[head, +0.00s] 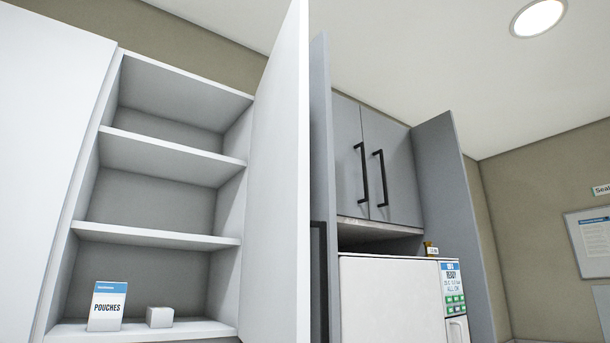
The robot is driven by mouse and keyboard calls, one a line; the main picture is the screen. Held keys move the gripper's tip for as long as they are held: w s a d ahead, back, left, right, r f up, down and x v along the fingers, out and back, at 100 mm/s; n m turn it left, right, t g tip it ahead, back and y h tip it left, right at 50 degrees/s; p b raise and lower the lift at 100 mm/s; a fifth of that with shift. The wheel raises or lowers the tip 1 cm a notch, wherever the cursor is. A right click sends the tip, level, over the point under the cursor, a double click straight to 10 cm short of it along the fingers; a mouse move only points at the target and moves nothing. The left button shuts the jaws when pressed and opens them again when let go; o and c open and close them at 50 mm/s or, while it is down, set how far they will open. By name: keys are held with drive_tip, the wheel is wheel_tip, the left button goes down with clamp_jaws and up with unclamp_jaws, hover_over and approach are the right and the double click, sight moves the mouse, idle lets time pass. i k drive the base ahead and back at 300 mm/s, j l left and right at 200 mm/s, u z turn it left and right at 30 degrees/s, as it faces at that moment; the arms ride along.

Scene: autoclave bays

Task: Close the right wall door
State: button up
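The right wall door (277,175) is a tall, plain white panel on the right side of an open white wall cabinet (170,238). It stands open, swung out toward me, and I see its broad face at a steep angle. No handle shows on the visible face. A second white panel (45,150) fills the left of the view; I cannot tell how far it is open or shut. My gripper is not in view.
The cabinet's bottom shelf holds a pouches box (107,306) and a small white box (159,317). To the right, grey panels surround a shut grey cupboard (378,165) with black handles, above a white autoclave (392,300). A framed notice (592,240) hangs far right.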

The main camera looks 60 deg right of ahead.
sight(274, 294)
drive_tip(key=k+l, duration=0.1)
drive_tip(key=l, duration=0.2)
drive_tip(key=k+l+z, duration=0.1)
drive_tip(key=l, duration=0.2)
drive_tip(key=k+l+z, duration=0.1)
drive_tip(key=l, duration=0.2)
drive_tip(key=k+l, duration=0.15)
drive_tip(key=l, duration=0.2)
